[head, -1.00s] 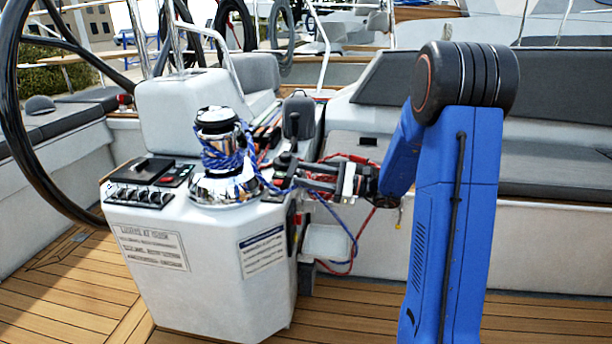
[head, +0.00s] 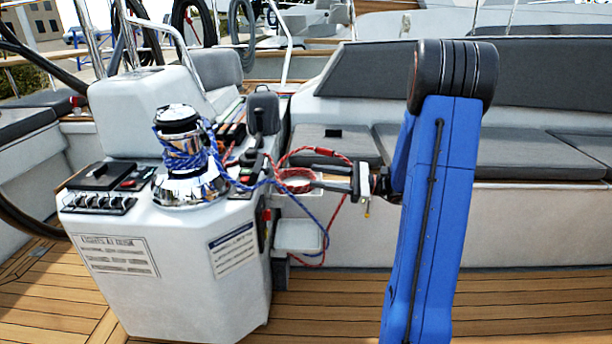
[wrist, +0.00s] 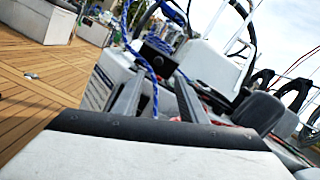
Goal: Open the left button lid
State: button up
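My gripper (head: 316,177) is at the right of the white console (head: 150,280), out past its edge and beside the red rope loops. Its two fingers are apart in the wrist view (wrist: 160,78), with nothing clearly held between them. The console top carries a black panel with a flat cover (head: 98,175) and a red-marked switch panel (head: 131,182) at the left of the chrome winch (head: 183,155). A dark control strip with red (head: 265,222) is on the console's right side. I cannot tell which part is the left button lid.
Blue rope (head: 212,150) wraps the winch, and red rope (head: 297,160) loops close to my gripper. A grey-cushioned bench (head: 480,150) runs along the back right. Teak floor (head: 540,300) is free at front right.

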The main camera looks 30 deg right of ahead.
jog(key=shift+v, duration=1.15)
jog(key=shift+f, duration=0.15)
jog(key=c, duration=0.7)
jog(key=shift+w+a+f+m+t+y, duration=0.15)
jog(key=shift+a+f+m+y, duration=0.1)
jog(key=shift+f+m, duration=0.3)
jog(key=shift+w+a+f+m+t+y, duration=0.15)
jog(key=shift+f+m+y, duration=0.2)
jog(key=shift+m, duration=0.3)
grip_shut()
jog(key=w+a+r+m, duration=0.2)
jog(key=w+a, duration=0.4)
jog(key=a, duration=0.6)
jog(key=shift+w+r+y, duration=0.3)
jog(key=shift+w+r, duration=0.1)
jog(key=shift+r, duration=0.1)
